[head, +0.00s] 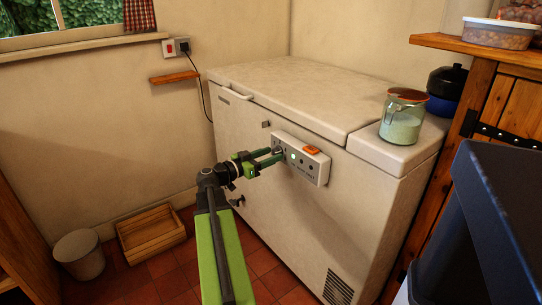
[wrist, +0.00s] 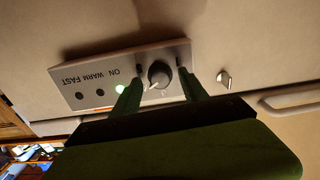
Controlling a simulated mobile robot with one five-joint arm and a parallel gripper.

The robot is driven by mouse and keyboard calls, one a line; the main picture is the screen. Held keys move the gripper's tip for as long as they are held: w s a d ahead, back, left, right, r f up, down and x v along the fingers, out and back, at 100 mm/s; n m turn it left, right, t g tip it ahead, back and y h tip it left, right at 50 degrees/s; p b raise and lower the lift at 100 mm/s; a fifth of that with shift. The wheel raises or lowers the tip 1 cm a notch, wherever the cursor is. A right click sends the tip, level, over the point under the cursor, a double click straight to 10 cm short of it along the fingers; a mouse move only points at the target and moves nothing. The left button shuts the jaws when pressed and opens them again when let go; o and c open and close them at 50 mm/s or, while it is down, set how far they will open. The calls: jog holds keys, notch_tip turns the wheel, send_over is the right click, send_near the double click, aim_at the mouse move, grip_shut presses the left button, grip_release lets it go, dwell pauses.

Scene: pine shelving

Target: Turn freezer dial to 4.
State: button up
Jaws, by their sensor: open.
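The freezer dial (wrist: 159,73) is a round dark grey knob on the light control panel (wrist: 90,75) in the wrist view, which looks upside down. My gripper (wrist: 160,76) is open, with one green finger on each side of the dial. I cannot tell whether the fingers touch it. The dial's numbers and pointer setting are too small to read. In the head view, my gripper (head: 275,157) reaches the left end of the panel (head: 311,168) on the front of the white chest freezer (head: 250,160), and its fingers partly hide the dial.
The panel has a lit green light (wrist: 120,88) beside the dial and an orange switch (head: 312,150). A lock-like knob (wrist: 223,78) and the lid handle (wrist: 290,98) are nearby. A dark bin-like object (head: 480,230) is at right.

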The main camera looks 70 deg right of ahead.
jog(key=v, duration=1.6)
jog(key=shift+a, duration=0.35)
jog(key=shift+w, duration=0.1)
